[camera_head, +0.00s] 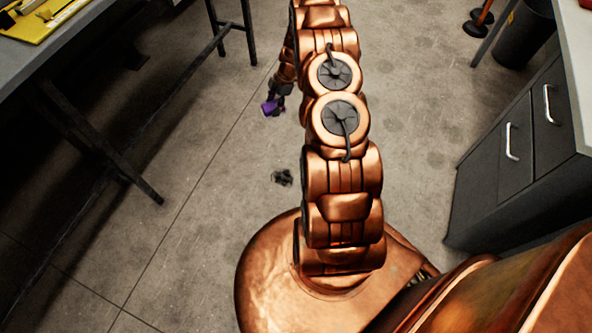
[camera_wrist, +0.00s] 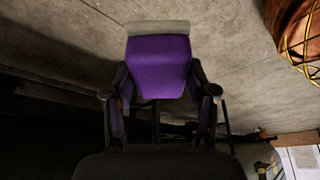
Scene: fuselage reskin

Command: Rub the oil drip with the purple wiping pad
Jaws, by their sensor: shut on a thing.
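The purple wiping pad (camera_wrist: 159,68) is held between the fingers of my gripper (camera_wrist: 160,92) in the wrist view, with a pale grey strip along its far edge. In the head view the pad (camera_head: 269,107) is a small purple shape at the end of my gripper (camera_head: 277,96), left of my arm and above the floor. A dark, irregular spot that looks like the oil drip (camera_head: 282,177) lies on the concrete floor, below the pad in the picture and just left of my arm. The pad appears apart from it.
A workbench with a yellow tray (camera_head: 40,20) stands at the upper left, its dark legs (camera_head: 110,150) reaching the floor. A grey drawer cabinet (camera_head: 520,140) is at the right, with a dark bin (camera_head: 524,35) behind it. The concrete floor (camera_head: 190,190) between is mostly clear.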

